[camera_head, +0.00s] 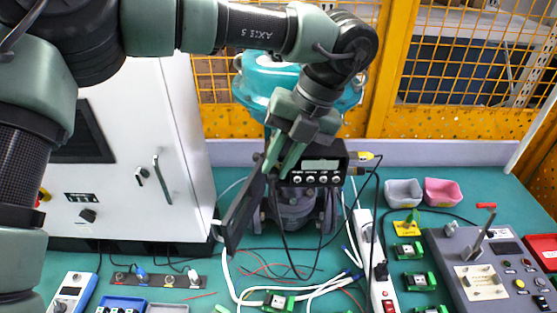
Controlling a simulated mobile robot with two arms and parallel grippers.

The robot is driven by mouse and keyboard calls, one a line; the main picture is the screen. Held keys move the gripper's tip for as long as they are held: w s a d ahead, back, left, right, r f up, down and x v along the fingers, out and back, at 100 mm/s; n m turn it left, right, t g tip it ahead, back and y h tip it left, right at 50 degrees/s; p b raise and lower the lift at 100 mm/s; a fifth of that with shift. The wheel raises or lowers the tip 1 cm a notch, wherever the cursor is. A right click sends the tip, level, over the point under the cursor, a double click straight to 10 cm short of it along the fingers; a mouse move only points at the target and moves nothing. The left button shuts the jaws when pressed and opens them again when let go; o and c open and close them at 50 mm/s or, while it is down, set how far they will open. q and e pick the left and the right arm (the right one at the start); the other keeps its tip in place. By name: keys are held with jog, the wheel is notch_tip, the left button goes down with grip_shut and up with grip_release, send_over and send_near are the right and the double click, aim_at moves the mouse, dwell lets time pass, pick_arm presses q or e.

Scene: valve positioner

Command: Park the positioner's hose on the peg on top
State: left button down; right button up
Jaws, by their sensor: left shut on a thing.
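The positioner (320,169) is a black box with a small display and a row of round buttons, mounted at the valve below the teal actuator (268,77). My left gripper (272,170) comes down from above at its left front edge, covering part of it. It is shut on what looks like the black hose (281,232), a thin line that hangs below the jaws in front of the valve; the held part is mostly hidden. Yellow-ended connectors (366,157) stick out on the positioner's right. I cannot make out the peg on top behind my arm. My right gripper is out of view.
A white cabinet (150,130) stands close on the left. A yellow mesh fence (395,60) is behind. Grey (403,193) and pink bins (442,192), a power strip (382,285) and a control panel (480,265) are on the right. Loose cables cover the front.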

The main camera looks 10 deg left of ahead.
pick_arm(q)
jog(key=shift+s+b, duration=0.3)
jog(key=shift+s, duration=0.15)
dwell(0.5)
jog(key=shift+s+d+b, duration=0.25)
jog(key=shift+s+b, duration=0.35)
jog(key=shift+s, duration=0.35)
jog(key=shift+s+d+b, duration=0.2)
jog(key=shift+s+b, duration=0.35)
jog(key=shift+s, duration=0.4)
